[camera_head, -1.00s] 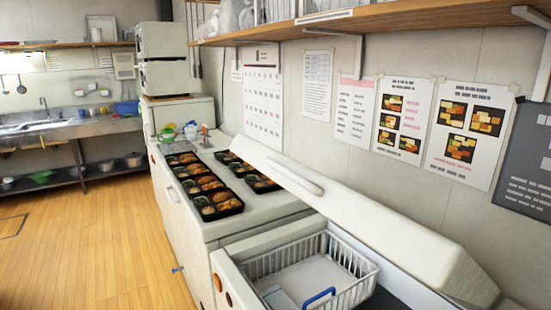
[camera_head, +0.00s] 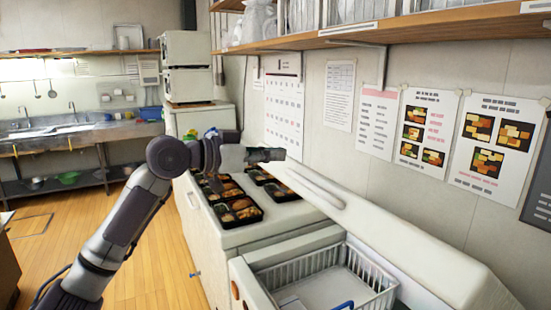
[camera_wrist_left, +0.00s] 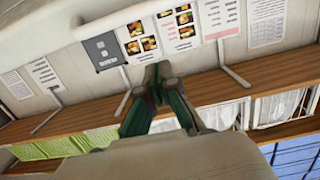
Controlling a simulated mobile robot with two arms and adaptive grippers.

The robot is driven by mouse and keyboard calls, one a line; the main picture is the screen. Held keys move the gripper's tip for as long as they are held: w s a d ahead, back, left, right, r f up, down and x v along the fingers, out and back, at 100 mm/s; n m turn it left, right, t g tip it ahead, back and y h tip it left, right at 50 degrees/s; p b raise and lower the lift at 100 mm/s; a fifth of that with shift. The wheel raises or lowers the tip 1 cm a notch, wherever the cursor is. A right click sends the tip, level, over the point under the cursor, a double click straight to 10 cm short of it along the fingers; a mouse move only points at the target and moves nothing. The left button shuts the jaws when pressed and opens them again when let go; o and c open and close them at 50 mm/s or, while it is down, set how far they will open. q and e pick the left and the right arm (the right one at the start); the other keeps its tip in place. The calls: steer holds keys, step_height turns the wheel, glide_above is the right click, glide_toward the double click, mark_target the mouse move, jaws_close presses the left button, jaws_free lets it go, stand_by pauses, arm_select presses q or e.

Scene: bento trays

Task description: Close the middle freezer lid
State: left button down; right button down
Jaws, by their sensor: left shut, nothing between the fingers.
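The middle freezer's white lid (camera_head: 400,235) stands raised and tilted back against the wall in the head view, with a long handle recess near its left end. The open freezer (camera_head: 262,283) below shows a white wire basket (camera_head: 345,290). My left gripper (camera_head: 272,155) is shut and empty, in the air in front of the wall, near the lid's upper left end in the picture. It looks apart from the lid, though the depth is hard to judge. Its dark fingers (camera_wrist_left: 157,84) also show in the left wrist view. My right gripper is not in view.
Several bento trays (camera_head: 240,210) stand on the closed freezer top to the left, partly behind my left arm. A wooden shelf (camera_head: 400,32) runs along the wall above the lid. Posters (camera_head: 425,125) hang between. The wooden floor (camera_head: 150,285) at left is clear.

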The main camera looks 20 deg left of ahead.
arm_select(q)
steer(key=p, duration=0.3)
glide_above(299, 179)
steer(key=shift+w+d+f, duration=0.3)
steer(key=shift+w+d, duration=0.15)
steer(key=f, duration=0.2)
steer(key=s+a+f, duration=0.1)
steer(key=shift+f, duration=0.2)
steer(key=shift+s+a+f, duration=0.1)
steer(key=shift+f, duration=0.25)
steer(key=shift+f, duration=0.1)
